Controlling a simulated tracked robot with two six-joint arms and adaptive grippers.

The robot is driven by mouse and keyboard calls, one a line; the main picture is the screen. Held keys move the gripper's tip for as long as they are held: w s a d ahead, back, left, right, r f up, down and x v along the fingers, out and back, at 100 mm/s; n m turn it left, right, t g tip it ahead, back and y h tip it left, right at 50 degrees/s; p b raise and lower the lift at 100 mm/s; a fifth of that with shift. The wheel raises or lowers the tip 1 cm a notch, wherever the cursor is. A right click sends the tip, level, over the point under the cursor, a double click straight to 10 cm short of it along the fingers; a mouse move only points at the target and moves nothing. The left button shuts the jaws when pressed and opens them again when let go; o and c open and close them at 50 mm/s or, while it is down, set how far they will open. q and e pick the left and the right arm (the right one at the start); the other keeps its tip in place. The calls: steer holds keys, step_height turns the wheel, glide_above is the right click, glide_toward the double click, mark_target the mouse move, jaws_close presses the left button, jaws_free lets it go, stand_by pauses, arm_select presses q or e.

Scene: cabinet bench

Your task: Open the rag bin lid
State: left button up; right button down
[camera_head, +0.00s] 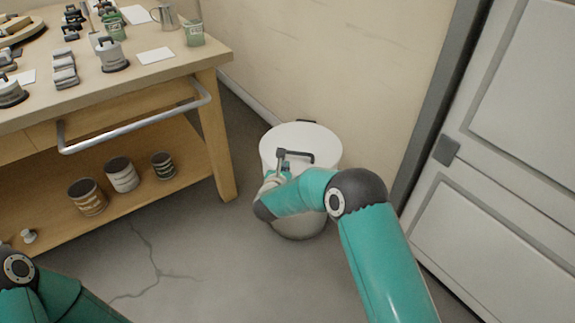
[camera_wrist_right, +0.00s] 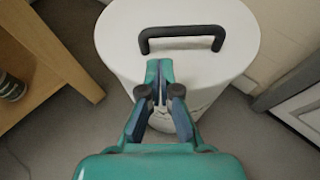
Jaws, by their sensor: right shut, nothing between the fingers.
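The rag bin (camera_head: 300,226) is a white round bin on the floor beside the workbench. Its white lid (camera_head: 287,133) is flat and down on the bin, with a dark handle (camera_head: 300,157) on top. In the right wrist view the lid (camera_wrist_right: 200,15) and its dark handle (camera_wrist_right: 182,33) fill the top middle. My right gripper (camera_wrist_right: 160,84) is shut and empty, at the near edge of the lid and short of the handle in that view. In the head view my right arm hides part of the bin's front. My left gripper is out of view; only part of my left arm shows.
A wooden workbench (camera_head: 150,92) with a metal rail (camera_head: 135,128) stands left of the bin. Several tins stand on its lower shelf (camera_head: 150,192). A wall is behind the bin, and a grey-white door (camera_head: 510,150) is at the right. The floor in front is clear.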

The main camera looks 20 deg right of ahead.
mark_target(289, 157)
steer(key=x, duration=0.3)
steer(key=shift+w+d+f+b, duration=0.2)
steer(key=shift+w+b, duration=0.1)
steer(key=shift+b, duration=0.1)
steer(key=shift+w+d, duration=0.15)
steer(key=shift+w, duration=0.2)
